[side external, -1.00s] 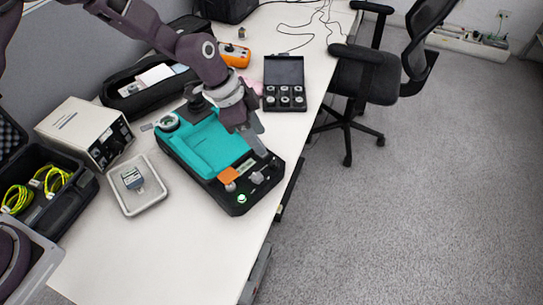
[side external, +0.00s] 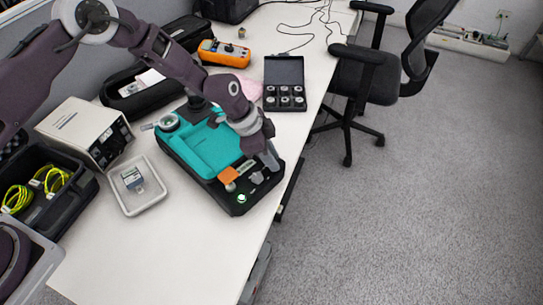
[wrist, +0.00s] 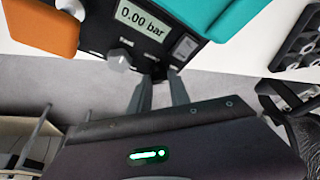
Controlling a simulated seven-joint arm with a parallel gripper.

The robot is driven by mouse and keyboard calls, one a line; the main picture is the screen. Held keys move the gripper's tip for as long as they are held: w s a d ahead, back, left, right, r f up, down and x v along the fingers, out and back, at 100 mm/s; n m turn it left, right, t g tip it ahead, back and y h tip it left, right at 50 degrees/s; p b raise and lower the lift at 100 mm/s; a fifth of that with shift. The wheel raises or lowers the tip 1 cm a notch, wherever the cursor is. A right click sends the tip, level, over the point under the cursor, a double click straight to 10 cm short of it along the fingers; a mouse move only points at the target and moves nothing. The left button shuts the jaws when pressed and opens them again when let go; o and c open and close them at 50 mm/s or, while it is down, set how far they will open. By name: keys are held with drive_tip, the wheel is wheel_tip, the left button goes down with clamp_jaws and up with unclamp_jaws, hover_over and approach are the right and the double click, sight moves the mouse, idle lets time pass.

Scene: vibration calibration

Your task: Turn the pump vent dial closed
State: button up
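The pump (side external: 205,192) is a black case with a teal top, on the white table. In the wrist view its panel has a display (wrist: 143,18) reading 0.00 bar. A pale grey knob (wrist: 119,60) sits below the display, left of my gripper. A small dark part (wrist: 158,71) at the panel edge lies between my fingertips; I cannot tell whether it is the vent dial. My gripper (wrist: 158,78) points at the panel's right end, its two fingers apart. In the side view my gripper (side external: 271,163) is low over that end; contact cannot be told.
An open black case of round parts (side external: 285,65) lies beyond the pump.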

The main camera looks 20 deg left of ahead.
drive_tip(key=shift+n, duration=0.3)
clamp_jaws()
drive_tip(key=n+t, duration=0.1)
drive_tip(key=n, duration=0.2)
drive_tip(key=shift+s+d+n+y, duration=0.1)
drive_tip(key=shift+n+y, duration=0.3)
drive_tip(key=n+t+y, duration=0.1)
drive_tip(key=n, duration=0.3)
drive_tip(key=shift+s+d, duration=0.1)
drive_tip(key=n+y, duration=0.1)
drive_tip(key=n, duration=0.1)
drive_tip(key=n+y, duration=0.1)
drive_tip(key=n, duration=0.2)
drive_tip(key=shift+d+t, duration=0.15)
drive_tip(key=shift+t, duration=0.25)
drive_tip(key=shift+n+y, duration=1)
drive_tip(key=shift+n, duration=1.2)
drive_tip(key=shift+d+g, duration=0.1)
drive_tip(key=shift+g, duration=0.2)
drive_tip(key=o, duration=0.9)
unclamp_jaws()
drive_tip(key=shift+o, duration=0.2)
